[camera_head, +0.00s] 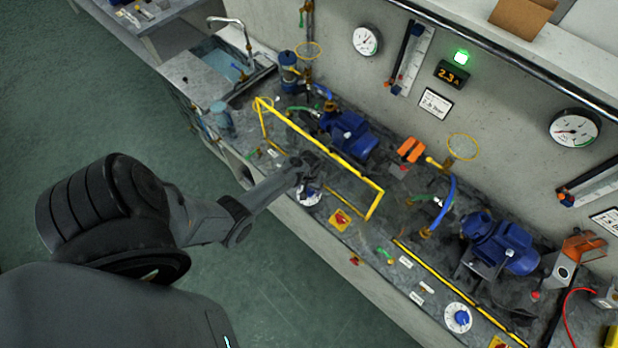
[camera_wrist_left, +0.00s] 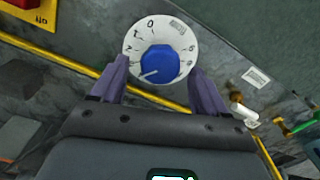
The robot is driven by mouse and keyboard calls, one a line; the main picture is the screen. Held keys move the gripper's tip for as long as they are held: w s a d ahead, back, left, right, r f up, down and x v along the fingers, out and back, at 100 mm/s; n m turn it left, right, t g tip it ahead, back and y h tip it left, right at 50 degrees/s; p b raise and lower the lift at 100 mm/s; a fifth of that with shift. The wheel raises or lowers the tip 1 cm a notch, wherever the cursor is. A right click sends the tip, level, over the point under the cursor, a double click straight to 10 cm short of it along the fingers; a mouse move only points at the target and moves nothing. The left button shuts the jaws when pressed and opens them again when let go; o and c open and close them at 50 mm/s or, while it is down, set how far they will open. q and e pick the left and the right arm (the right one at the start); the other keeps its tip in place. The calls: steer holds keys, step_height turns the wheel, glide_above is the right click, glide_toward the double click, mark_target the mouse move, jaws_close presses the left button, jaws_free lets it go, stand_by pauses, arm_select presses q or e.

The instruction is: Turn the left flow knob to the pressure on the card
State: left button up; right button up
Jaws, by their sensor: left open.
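The left flow knob is a blue knob on a white numbered dial; the dial (camera_head: 308,195) is partly hidden by my left gripper (camera_head: 304,176) in the head view. My open left gripper (camera_wrist_left: 159,72) has one purple finger on each side of the dial, with gaps to the blue knob. A white card (camera_head: 435,103) hangs on the wall; its small print is hard to read. The left round gauge (camera_head: 367,40) is above the bench. My right gripper is out of sight.
A yellow rail (camera_head: 330,150) runs behind the left knob. A red-on-yellow switch (camera_head: 340,219) is just right of it. Blue pumps (camera_head: 348,133) stand behind. A second dial (camera_head: 458,317) is farther right. A lit display (camera_head: 452,74) seems to read 2.3.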

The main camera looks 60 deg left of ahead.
mark_target(308, 190)
arm_select(q)
step_height(308, 190, up, 10)
steer(key=p, duration=0.1)
steer(key=shift+f, duration=0.15)
steer(key=shift+s, duration=0.15)
stand_by(0.4)
steer(key=s+d+m+g+y+p, duration=0.15)
steer(key=s+d, duration=0.25)
steer(key=s, duration=0.7)
steer(key=d+r+m+t+h, duration=0.1)
steer(key=d+r+m, duration=0.3)
steer(key=d+r, duration=0.5)
steer(key=d+r+m+t+p, duration=0.1)
steer(key=d+r+m+t, duration=0.3)
steer(key=d+r, duration=0.6)
step_height(308, 190, up, 5)
steer(key=shift+d+r+h, duration=0.1)
steer(key=shift+d+h, duration=0.1)
steer(key=shift+h, duration=0.15)
